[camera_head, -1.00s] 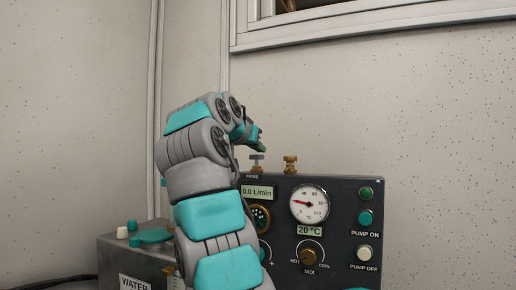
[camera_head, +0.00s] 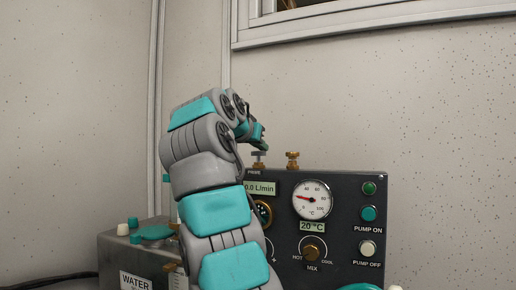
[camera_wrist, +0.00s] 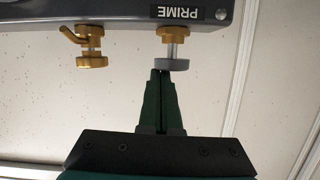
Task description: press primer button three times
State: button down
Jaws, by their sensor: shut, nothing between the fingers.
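The primer button is a grey round cap on a steel stem with a brass collar (camera_head: 258,155), on top of the dark control panel (camera_head: 345,240), behind a PRIME label. In the wrist view the grey cap (camera_wrist: 172,64) hangs at the top centre, upside down. My gripper (camera_wrist: 161,72) is shut and empty, its narrow dark green fingertips right at the cap's edge; I cannot tell whether they touch it. In the head view my gripper (camera_head: 265,149) is small and just above the cap, and my arm hides part of the panel's left side.
A brass valve (camera_head: 292,160) stands right beside the primer. The panel face carries a flow display reading 0.0 L/min, a gauge (camera_head: 312,200), a MIX knob (camera_head: 314,248) and pump buttons (camera_head: 368,213). A metal WATER box (camera_head: 120,255) is at lower left. A wall is behind.

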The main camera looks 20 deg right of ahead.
notch_tip(320, 180, up, 3)
jog(key=shift+s+a+p, duration=0.1)
jog(key=shift+s+p, duration=0.05)
jog(key=shift+p, duration=0.5)
jog(key=v, duration=0.9)
jog(key=shift+s+a+f, duration=0.15)
jog(key=shift+s+a, duration=0.05)
jog(key=shift+a, duration=0.05)
dwell(1.8)
